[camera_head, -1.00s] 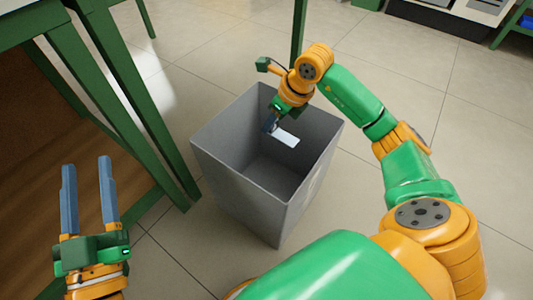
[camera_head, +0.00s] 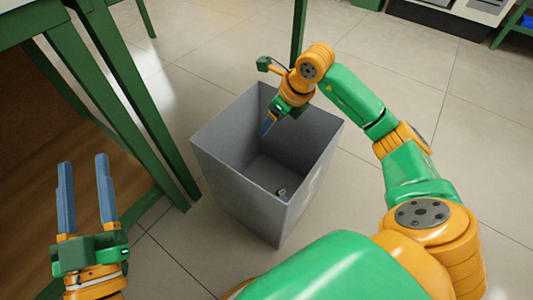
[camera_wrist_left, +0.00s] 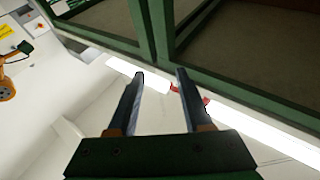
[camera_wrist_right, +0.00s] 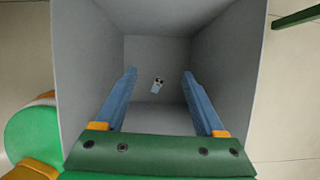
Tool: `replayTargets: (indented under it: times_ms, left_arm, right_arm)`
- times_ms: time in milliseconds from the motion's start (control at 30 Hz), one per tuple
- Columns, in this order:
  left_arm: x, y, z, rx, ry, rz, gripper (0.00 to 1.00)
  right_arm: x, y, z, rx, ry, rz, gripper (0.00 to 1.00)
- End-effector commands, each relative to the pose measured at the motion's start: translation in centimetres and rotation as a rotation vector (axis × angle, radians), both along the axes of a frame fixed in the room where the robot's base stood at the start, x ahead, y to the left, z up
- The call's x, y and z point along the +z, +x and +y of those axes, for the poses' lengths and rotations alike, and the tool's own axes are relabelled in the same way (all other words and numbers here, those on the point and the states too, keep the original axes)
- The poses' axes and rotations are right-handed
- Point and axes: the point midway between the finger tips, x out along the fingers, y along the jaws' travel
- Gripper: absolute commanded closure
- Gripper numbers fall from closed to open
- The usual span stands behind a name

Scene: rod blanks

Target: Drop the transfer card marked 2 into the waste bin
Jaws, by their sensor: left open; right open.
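The grey waste bin (camera_head: 292,212) stands open on the floor in the middle of the head view. My right gripper (camera_head: 266,126) reaches down inside its mouth with the fingers apart and nothing between them. A small pale card (camera_wrist_right: 157,86) with a dark mark lies low inside the bin in the right wrist view, beyond the fingertips of my right gripper (camera_wrist_right: 158,72). In the head view the card (camera_head: 281,192) shows small inside the bin; I cannot read its mark. My left gripper (camera_head: 82,160) is open and empty, well left of the bin.
A green-framed table (camera_head: 130,100) stands left of the bin, its leg close to the bin's side. A shelf unit (camera_head: 440,15) stands at the far back right.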

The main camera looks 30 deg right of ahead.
Motion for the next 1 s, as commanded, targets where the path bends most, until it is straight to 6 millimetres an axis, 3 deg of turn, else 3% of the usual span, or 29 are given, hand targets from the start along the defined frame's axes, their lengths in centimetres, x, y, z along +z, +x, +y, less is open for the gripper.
replayTargets:
  times_ms: [233, 500, 700, 1000]
  left_arm:
    - [-7.1, 1.2, 0.8, 0.034, 0.086, 0.390, 0.50]
    - [-14.9, -1.1, 2.3, 0.062, 0.170, 0.803, 0.50]
    - [-17.2, -2.5, 2.9, 0.070, 0.196, 0.931, 0.50]
    - [-17.5, -2.7, 2.9, 0.071, 0.198, 0.943, 0.50]
  right_arm:
    - [2.9, -1.0, -0.5, -0.001, -0.002, -0.002, 0.28]
    - [5.5, -2.0, -0.9, -0.002, -0.002, -0.002, 0.28]
    - [6.2, -2.4, -0.9, -0.001, -0.002, -0.001, 0.28]
    - [6.2, -2.4, -1.0, 0.000, -0.001, 0.000, 0.28]
